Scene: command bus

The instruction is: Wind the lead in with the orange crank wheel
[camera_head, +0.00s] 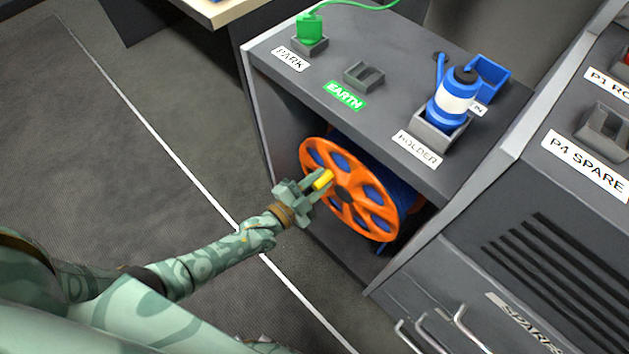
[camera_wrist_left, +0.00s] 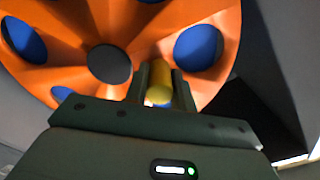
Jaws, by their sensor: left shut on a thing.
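The orange crank wheel (camera_head: 376,206) stands on its edge in the open bay of the grey cabinet, with blue lead (camera_head: 398,184) wound on the reel behind it. Its yellow handle (camera_head: 322,180) sticks out on the wheel's left side in the head view. My left gripper (camera_head: 314,190) is shut on this handle. In the left wrist view the yellow handle (camera_wrist_left: 160,88) sits between my two fingers, with the orange wheel (camera_wrist_left: 130,22) and its dark hub (camera_wrist_left: 109,63) behind. My right gripper is in neither view.
On the cabinet top (camera_head: 400,86) a blue and white connector (camera_head: 454,98) stands in the socket labelled HOLDER. A green plug (camera_head: 310,29) sits at PARK, and the EARTH socket (camera_head: 364,75) is empty. A sloped panel (camera_head: 585,130) stands at right. Open floor (camera_head: 190,90) lies left.

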